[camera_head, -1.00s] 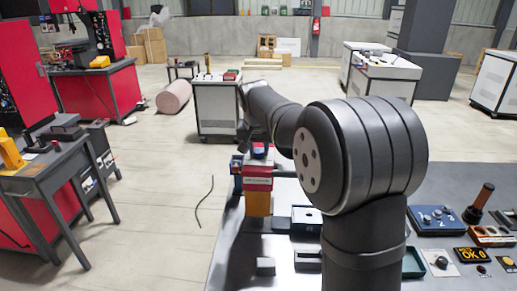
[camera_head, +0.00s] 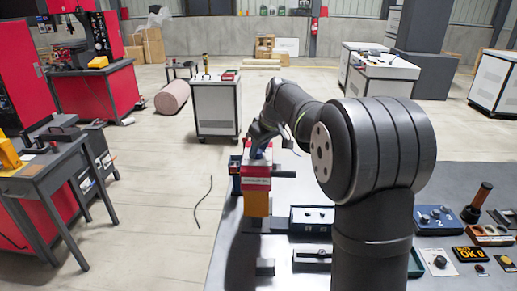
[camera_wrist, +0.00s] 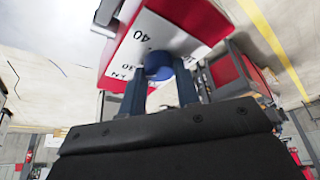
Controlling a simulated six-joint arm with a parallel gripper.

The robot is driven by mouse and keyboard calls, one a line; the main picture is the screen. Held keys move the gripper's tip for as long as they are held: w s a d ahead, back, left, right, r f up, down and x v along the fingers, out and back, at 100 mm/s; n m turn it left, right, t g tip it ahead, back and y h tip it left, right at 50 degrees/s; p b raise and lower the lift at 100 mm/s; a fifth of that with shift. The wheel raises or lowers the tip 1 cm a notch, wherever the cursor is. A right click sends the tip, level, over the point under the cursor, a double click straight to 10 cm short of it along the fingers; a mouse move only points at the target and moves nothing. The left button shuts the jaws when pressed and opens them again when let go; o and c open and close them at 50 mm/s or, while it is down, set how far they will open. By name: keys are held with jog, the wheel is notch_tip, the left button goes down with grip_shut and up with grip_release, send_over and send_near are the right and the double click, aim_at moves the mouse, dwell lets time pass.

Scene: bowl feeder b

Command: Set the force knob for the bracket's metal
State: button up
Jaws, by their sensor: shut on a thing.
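The blue force knob (camera_wrist: 158,65) sits on a white dial plate (camera_wrist: 150,35) with printed numbers, among them 40 and 30, on a red housing (camera_wrist: 205,18) in the wrist view. My gripper (camera_wrist: 160,82) is shut on the knob, one finger on each side. In the head view my gripper (camera_head: 259,146) is at the top of the red and orange press (camera_head: 257,190). The knob is hidden there, and its pointer setting cannot be read. I cannot make out the bracket for certain.
A blue-edged tray (camera_head: 311,215) with small parts stands right of the press.

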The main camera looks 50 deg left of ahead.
jog(key=shift+w+n+g, duration=0.1)
jog(key=shift+n+g, duration=0.4)
jog(key=shift+n, duration=0.8)
jog(key=o, duration=1)
jog(key=shift+c, duration=0.2)
jog(key=v, duration=1.7)
jog(key=shift+a+r, duration=0.15)
jog(key=shift+r, duration=0.2)
jog(key=shift+w, duration=0.15)
jog(key=x, duration=1.7)
jog(key=shift+f, duration=0.35)
